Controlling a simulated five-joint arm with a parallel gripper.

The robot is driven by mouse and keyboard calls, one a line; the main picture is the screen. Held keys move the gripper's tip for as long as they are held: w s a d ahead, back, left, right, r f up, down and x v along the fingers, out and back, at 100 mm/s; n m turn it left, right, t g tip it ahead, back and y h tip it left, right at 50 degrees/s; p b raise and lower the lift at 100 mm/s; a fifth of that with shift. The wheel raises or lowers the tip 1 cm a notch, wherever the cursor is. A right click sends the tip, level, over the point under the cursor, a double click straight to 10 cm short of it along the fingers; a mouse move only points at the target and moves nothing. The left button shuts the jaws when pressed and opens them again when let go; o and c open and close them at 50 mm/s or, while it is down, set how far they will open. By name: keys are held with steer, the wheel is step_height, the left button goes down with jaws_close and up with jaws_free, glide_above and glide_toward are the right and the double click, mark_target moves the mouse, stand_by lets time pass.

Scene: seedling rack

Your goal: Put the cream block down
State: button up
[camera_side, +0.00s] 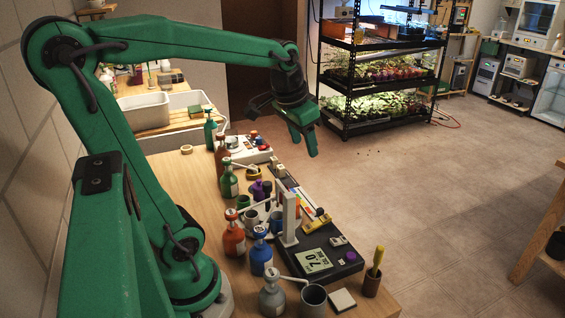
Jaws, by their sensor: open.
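A flat, square cream block (342,300) lies on the wooden table near its front right corner, between a grey cup and a small brown pot. I cannot be sure that this is the task's block. My gripper (306,146) hangs with its fingers pointing down, high in the picture and well away from that block. It looks to be beyond the table's right edge, over the floor. It is open, and I see nothing between the fingers.
A dark device with a display (315,261) stands behind the block. The grey cup (313,299) and brown pot (372,283) flank it. Several coloured bottles, such as an orange one (234,238), crowd the table (187,174). Open floor lies right; a plant rack (380,75) stands behind.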

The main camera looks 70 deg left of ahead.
steer(key=s+d+f+m+t+h, duration=0.1)
steer(key=s+d+f+t, duration=0.1)
steer(key=s+d, duration=0.5)
steer(key=shift+s+d, duration=0.4)
steer(key=shift+d, duration=1.1)
